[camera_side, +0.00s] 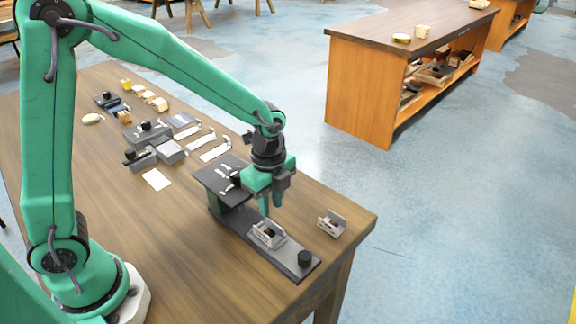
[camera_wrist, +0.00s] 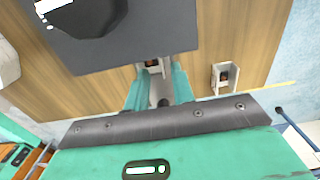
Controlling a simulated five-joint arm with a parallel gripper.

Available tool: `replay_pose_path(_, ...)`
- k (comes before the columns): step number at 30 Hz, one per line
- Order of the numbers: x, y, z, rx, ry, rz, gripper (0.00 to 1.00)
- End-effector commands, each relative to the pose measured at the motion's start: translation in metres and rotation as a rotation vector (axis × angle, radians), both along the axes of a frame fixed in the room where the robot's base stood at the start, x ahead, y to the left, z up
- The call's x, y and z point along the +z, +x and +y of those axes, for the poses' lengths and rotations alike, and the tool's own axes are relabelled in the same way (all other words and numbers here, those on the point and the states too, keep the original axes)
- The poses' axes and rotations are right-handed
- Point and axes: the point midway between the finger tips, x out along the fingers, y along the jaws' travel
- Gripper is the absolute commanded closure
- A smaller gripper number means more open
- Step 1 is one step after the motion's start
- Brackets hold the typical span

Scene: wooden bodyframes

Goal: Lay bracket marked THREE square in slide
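My gripper (camera_side: 270,206) points down over the slide, its fingertips just above a pale bracket. In the wrist view its two green fingers (camera_wrist: 159,88) stand apart with nothing gripped between them. The slide (camera_side: 287,259) is a long dark rail with a black knob at its near end. The pale bracket (camera_side: 268,236) sits on the rail; in the wrist view it (camera_wrist: 154,66) shows beyond the fingertips, partly hidden by a dark plate. A second, similar bracket (camera_side: 332,223) stands on the table right of the slide, also in the wrist view (camera_wrist: 225,76). I cannot read a THREE on either.
A raised dark plate (camera_side: 217,173) with white pieces stands at the slide's far end. Grey blocks (camera_side: 147,135), white strips (camera_side: 214,152) and small wooden blocks lie farther back on the table (camera_side: 160,235). The table's right edge is close to the second bracket.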

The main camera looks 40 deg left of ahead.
Motion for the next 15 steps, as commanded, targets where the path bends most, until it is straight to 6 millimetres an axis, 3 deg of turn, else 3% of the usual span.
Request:
replay_pose_path(7, 0.042, 0.000, 0.000, 0.000, -0.001, -0.004, 0.75)
replay_pose_path(15, 0.067, 0.000, 0.000, 0.000, 0.000, -0.001, 0.75)
